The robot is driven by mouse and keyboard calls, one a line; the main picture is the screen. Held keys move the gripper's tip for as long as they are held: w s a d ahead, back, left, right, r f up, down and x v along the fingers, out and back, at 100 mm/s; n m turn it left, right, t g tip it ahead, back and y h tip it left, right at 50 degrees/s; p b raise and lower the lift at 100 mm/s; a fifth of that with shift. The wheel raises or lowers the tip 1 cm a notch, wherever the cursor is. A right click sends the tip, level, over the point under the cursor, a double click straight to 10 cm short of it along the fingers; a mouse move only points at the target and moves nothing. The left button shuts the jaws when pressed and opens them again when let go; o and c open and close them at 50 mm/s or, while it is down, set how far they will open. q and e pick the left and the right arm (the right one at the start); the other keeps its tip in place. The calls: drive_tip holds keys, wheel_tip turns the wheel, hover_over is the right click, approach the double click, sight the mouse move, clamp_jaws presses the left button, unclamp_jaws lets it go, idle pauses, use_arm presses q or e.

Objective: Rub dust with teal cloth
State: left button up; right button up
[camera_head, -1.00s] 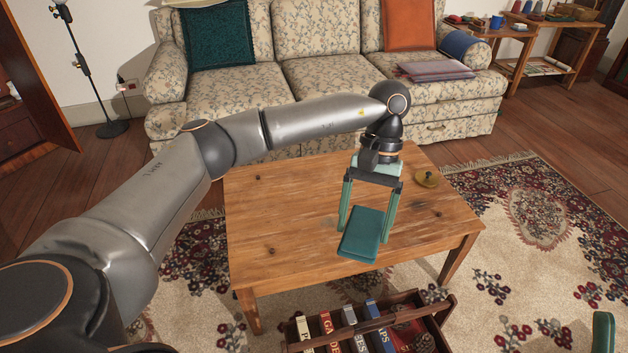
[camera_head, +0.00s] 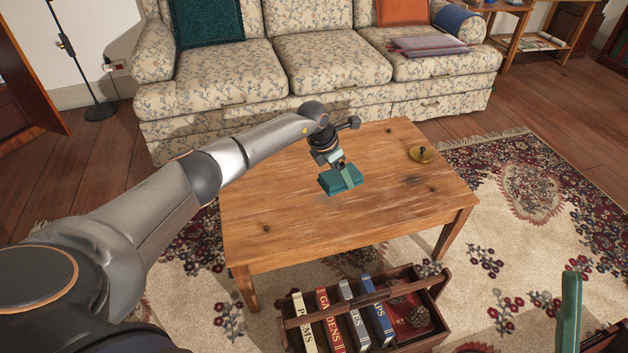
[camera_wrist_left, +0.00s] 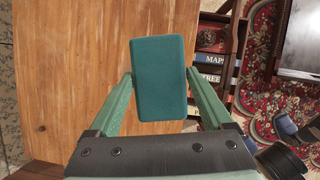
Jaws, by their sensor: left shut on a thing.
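The teal cloth (camera_head: 326,182), a folded block, is held over the middle of the wooden coffee table (camera_head: 290,225). My left gripper (camera_head: 342,178) is shut on it. In the left wrist view the green fingers (camera_wrist_left: 159,80) press the two long sides of the cloth (camera_wrist_left: 159,60). Whether the cloth touches the tabletop I cannot tell. Pale, faint marks (camera_head: 410,181) show on the tabletop right of the cloth; I cannot tell whether they are dust or worn wood. One green finger of my right gripper (camera_head: 570,312) shows at the lower right, so its opening is hidden.
A wooden caddy (camera_head: 437,292) with several books stands on the rug before the table. A floral sofa (camera_head: 225,75) stands behind. The table's left and front parts are clear.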

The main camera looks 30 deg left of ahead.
use_arm(q)
drive_tip(key=a+f+n+y+b, duration=0.1)
drive_tip(key=a+f+n+b, duration=0.1)
drive_tip(key=f+n, duration=0.1)
drive_tip(key=a+f+n+y+b, duration=0.1)
drive_tip(key=a+f+n+b, duration=0.1)
drive_tip(key=f, duration=0.4)
drive_tip(key=a+f+n+y+b, duration=0.1)
drive_tip(key=a+f+n+b, duration=0.1)
drive_tip(key=a+f+n, duration=0.2)
drive_tip(key=shift+w+a+f, duration=0.1)
drive_tip(key=shift+a+f, duration=0.05)
drive_tip(key=shift+f, duration=0.1)
use_arm(e)
wheel_tip(320, 180, down, 7)
drive_tip(key=shift+a, duration=0.4)
drive_tip(key=shift+w+r, duration=0.1)
drive_tip(key=shift+r, duration=0.05)
use_arm(q)
drive_tip(key=shift+f+b, duration=0.9)
drive_tip(key=shift+b, duration=0.1)
use_arm(e)
drive_tip(key=shift+f, duration=0.95)
use_arm(q)
drive_tip(key=shift+r+y, duration=0.1)
drive_tip(key=shift+y, duration=0.2)
use_arm(e)
drive_tip(key=shift+r, duration=0.15)
